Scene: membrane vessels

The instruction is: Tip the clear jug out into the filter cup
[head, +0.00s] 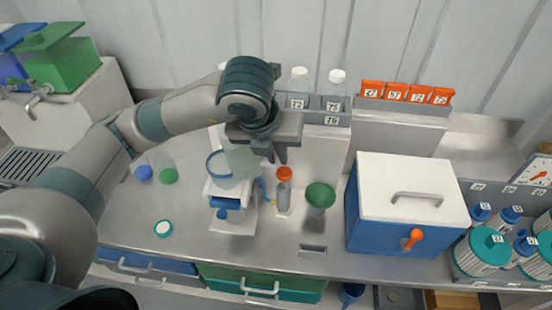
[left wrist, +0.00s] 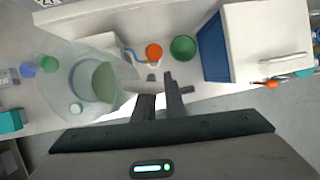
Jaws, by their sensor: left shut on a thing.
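My left gripper (head: 272,152) comes in from the upper left over the bench. It is shut on the clear jug (head: 243,160), which is see-through with a pale green tint and looks tilted. The jug is large and close in the left wrist view (left wrist: 62,66), left of the left fingers (left wrist: 160,95). Below and behind it is a blue-rimmed round cup (head: 210,167), apparently the filter cup, on a white stand (head: 232,218). The jug partly covers this cup. A green patch shows through the jug; I cannot tell whether it is liquid. My right gripper is not in view.
An orange-topped tube (head: 284,176) and a green cup (head: 320,196) stand right of the stand. A blue box with a white lid (head: 408,190) is farther right. White-capped bottles (head: 336,84) stand behind.

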